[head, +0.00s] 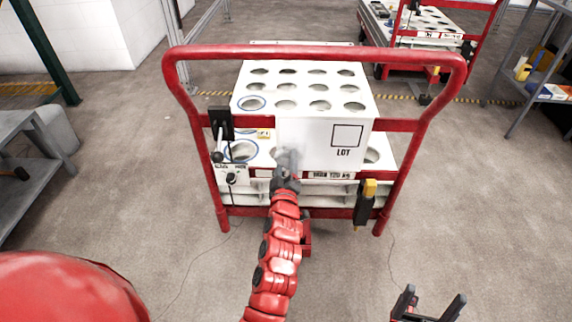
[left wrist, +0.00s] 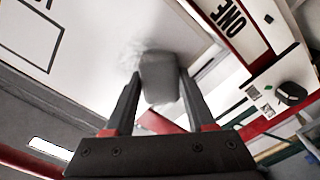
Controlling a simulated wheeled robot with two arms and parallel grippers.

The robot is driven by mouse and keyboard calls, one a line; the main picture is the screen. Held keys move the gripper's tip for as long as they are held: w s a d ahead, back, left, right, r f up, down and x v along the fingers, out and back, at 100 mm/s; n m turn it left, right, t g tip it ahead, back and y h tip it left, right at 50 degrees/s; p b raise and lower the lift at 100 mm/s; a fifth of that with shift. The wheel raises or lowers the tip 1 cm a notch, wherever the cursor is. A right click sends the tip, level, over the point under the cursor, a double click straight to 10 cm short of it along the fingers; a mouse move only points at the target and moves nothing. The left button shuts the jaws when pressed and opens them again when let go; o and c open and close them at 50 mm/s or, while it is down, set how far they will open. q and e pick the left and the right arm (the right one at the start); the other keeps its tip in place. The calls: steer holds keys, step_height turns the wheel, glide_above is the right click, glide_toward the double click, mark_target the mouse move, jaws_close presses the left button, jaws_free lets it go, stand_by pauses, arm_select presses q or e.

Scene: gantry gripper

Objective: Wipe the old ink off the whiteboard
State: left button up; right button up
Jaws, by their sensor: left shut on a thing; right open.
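The whiteboard (head: 322,135) is a white panel on the front of the red-framed cart. It bears a black outlined square (head: 347,136) with LOT printed below it. My left gripper (head: 287,172) is at the board's lower left. In the left wrist view its fingers are shut on a grey block (left wrist: 160,78), seemingly an eraser, which is against or very close to the board (left wrist: 95,45). A faint grey smudge shows beside the block. The gripper hides part of the board's lower left edge. My right gripper (head: 432,306) is open and empty at the bottom right.
The cart's red handle frame (head: 320,52) rises around a white rack (head: 305,76) with round holes. A black lever box (head: 221,124) and a yellow-black device (head: 366,203) hang on the frame. A grey bench (head: 30,165) stands left. Floor beside the cart is clear.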

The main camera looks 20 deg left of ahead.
mark_target(300, 154)
arm_select(q)
steer(key=shift+w, duration=0.2)
steer(key=d+b, duration=0.2)
steer(key=b, duration=0.1)
steer(key=shift+w+f, duration=0.2)
steer(key=shift+f, duration=0.1)
steer(key=shift+w+d+r+b, duration=0.15)
steer(key=shift+d+b, duration=0.3)
steer(key=shift+b, duration=0.15)
steer(key=shift+w+d+r+b, duration=0.1)
steer(key=shift+d+b, duration=0.35)
steer(key=shift+b, duration=0.1)
steer(key=shift+w+a+b, duration=0.1)
steer(key=shift+b, duration=0.25)
steer(key=shift+a+r+p, duration=0.2)
steer(key=shift+a+p, duration=0.4)
steer(key=shift+s+a+p, duration=0.35)
steer(key=shift+a+p, duration=0.2)
steer(key=shift+a, duration=0.35)
steer(key=shift+s+a, duration=0.1)
steer(key=shift+a, duration=0.4)
